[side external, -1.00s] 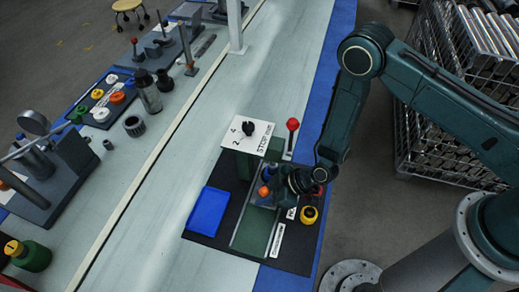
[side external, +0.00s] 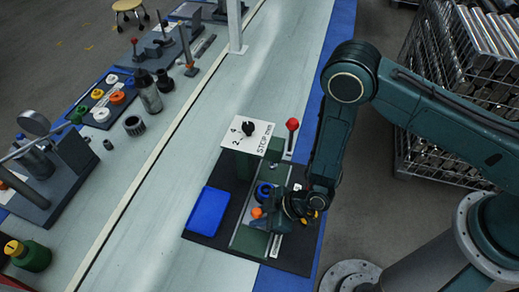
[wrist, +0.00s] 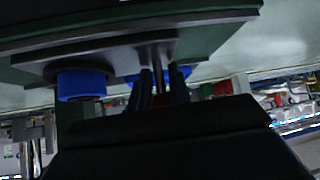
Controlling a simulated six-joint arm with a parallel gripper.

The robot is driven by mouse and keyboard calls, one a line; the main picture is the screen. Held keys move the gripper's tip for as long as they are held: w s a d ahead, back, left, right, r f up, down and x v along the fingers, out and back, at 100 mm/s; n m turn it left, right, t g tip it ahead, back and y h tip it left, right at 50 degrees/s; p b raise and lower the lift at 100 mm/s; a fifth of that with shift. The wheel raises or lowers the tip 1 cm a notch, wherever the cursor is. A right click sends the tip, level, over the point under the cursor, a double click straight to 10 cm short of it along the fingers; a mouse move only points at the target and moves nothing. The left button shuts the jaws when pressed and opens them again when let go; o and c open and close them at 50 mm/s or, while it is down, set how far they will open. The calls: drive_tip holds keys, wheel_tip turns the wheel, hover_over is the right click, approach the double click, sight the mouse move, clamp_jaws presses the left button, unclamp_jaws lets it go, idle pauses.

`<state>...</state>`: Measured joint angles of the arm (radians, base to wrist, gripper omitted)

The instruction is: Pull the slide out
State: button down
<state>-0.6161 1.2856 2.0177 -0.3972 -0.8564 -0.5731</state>
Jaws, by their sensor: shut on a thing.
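The slide, with a blue ring-shaped part (side external: 264,190) and an orange knob (side external: 257,213), sits on the green track (side external: 246,240) in front of the white-topped stop block (side external: 247,136). My gripper (side external: 271,222) is at the slide's near right side, and its wrist hides part of it. In the wrist view my gripper's two dark fingers (wrist: 163,88) are close together on a thin grey piece under the slide's grey plate (wrist: 100,58). A blue round part (wrist: 80,85) shows beside them. The exact grip point is hidden in the side view.
A blue tray (side external: 208,211) lies left of the track on the black base mat (side external: 200,240). A red-knobbed lever (side external: 292,125) stands behind my wrist. Several tools and fixtures are along the far left. The pale bench between is clear.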

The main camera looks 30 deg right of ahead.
drive_tip(key=shift+s+a+r, duration=0.15)
drive_tip(key=shift+s+a, duration=0.55)
drive_tip(key=shift+a, duration=0.25)
drive_tip(key=shift+s+a+r, duration=0.15)
drive_tip(key=shift+s+a, duration=0.55)
drive_tip(key=shift+a, duration=0.2)
drive_tip(key=shift+s+a+r, duration=0.15)
drive_tip(key=shift+s+a, duration=0.55)
drive_tip(key=shift+a, duration=0.25)
drive_tip(key=c, duration=1.3)
unclamp_jaws()
drive_tip(key=shift+a, duration=0.1)
drive_tip(key=shift+o, duration=0.6)
drive_tip(key=shift+s+d+f, duration=0.1)
drive_tip(key=shift+d+f, duration=0.05)
drive_tip(key=shift+d, duration=0.05)
drive_tip(key=shift+d, duration=0.15)
drive_tip(key=shift+s+d, duration=0.1)
drive_tip(key=v, duration=1.3)
drive_tip(key=shift+s, duration=0.15)
